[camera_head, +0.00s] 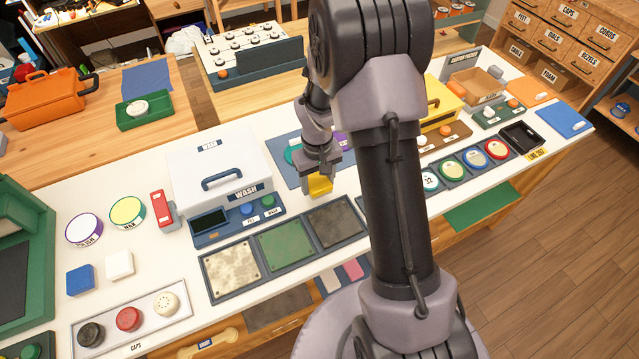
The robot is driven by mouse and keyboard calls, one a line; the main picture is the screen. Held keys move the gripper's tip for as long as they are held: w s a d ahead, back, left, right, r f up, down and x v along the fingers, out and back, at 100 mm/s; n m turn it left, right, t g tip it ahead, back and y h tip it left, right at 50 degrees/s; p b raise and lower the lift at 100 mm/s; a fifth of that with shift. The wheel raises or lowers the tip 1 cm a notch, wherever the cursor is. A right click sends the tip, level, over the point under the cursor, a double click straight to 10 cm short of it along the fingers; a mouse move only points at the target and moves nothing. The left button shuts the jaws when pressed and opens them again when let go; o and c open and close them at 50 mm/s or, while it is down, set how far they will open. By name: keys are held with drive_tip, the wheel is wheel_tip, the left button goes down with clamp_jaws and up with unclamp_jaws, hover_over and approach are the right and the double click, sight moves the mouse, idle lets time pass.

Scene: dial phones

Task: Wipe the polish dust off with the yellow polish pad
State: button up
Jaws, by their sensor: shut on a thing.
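My gripper (319,172) is shut on the yellow polish pad (319,186). It holds the pad just behind the row of square panels, to the right of the wash box. It is too small to tell whether the pad touches the surface below. Three square panels lie in front of the pad: a mottled cream one (230,272), a green one with light specks (286,249) and a dark grey-brown one (337,222). I cannot tell for certain which marks are polish dust. My own arm hides the table to the right of the dark panel.
The white wash box (220,165) with a handle stands left of my gripper, with a blue control panel (238,219) before it. Polish (84,229) and wax (127,211) tins and a caps tray (132,318) lie left. Round dials (453,168) lie right of my arm.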

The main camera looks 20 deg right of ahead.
drive_tip(key=shift+r+p, duration=1.3)
drive_tip(key=shift+r, duration=0.75)
